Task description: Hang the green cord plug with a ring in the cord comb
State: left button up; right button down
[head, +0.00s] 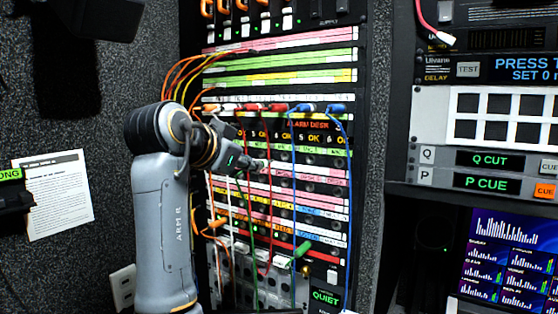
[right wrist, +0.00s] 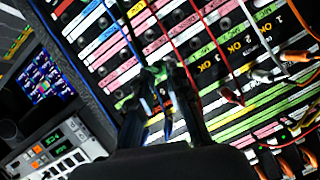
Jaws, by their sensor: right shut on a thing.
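My right gripper (head: 258,165) is in front of the patch bay (head: 352,150), at the middle rows. In the right wrist view its two dark fingers (right wrist: 168,85) are shut on a small green thing, which looks like the green cord plug (right wrist: 156,72). The fingers hide most of it, and I cannot make out its ring. A green cord (head: 251,225) hangs below the gripper in the head view. Another green plug (head: 303,249) shows lower right on the bay. I cannot pick out the cord comb with certainty. My left gripper is not in view.
Red plugs (head: 277,107) and blue plugs (head: 305,108) sit in an upper row, with cords hanging across the bay. Orange cords (head: 180,72) arch at the upper left. A console with a Q CUT display (head: 489,159) stands to the right.

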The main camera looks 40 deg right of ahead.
jog(key=shift+s+a+f, duration=0.1)
jog(key=shift+s+a, duration=0.1)
jog(key=shift+a, duration=0.7)
jog(key=shift+a, duration=0.1)
